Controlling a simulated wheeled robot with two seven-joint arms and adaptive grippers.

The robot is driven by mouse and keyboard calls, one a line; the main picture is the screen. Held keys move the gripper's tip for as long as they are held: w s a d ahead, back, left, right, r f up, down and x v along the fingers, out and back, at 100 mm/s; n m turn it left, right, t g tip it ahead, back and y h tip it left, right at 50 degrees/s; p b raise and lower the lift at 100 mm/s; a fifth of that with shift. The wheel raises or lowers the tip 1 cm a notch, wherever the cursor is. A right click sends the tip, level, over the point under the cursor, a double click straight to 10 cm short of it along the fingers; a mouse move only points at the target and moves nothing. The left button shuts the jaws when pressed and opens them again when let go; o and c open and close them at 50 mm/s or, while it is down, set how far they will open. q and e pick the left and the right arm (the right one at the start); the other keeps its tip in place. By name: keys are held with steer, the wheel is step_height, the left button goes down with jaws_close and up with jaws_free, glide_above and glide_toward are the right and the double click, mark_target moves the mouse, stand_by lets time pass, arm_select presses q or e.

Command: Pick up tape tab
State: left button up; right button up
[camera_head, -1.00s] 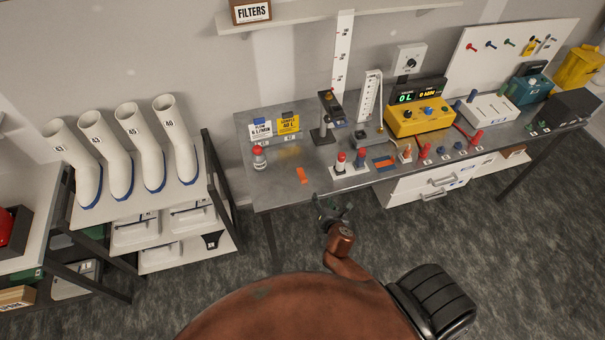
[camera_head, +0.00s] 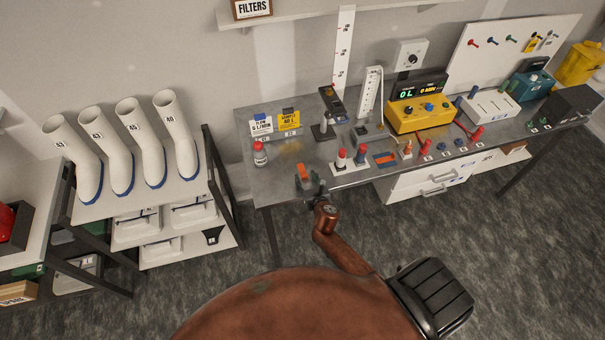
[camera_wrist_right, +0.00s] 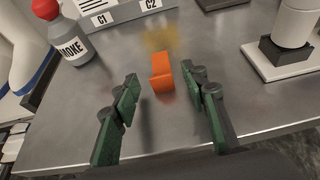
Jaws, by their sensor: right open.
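The orange tape tab (camera_head: 303,171) lies on the grey metal bench (camera_head: 275,180) near its front left edge. In the right wrist view the tab (camera_wrist_right: 162,76) looks folded, with one part raised, and sits ahead of and between the fingertips. My right gripper (camera_head: 311,186) is open and empty at the bench's front edge, just short of the tab. Its two green fingers (camera_wrist_right: 166,95) stand wide apart on either side and do not appear to touch the tab. My left gripper is not in view.
A red-capped smoke bottle (camera_head: 260,154) stands left of the tab, also in the wrist view (camera_wrist_right: 74,35). Card holders (camera_head: 275,127) are behind it. Bench around the tab is clear.

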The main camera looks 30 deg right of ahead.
steer(key=shift+w+f, duration=0.15)
steer(key=shift+d, duration=0.1)
steer(key=shift+c, duration=0.7)
steer(key=c, duration=0.7)
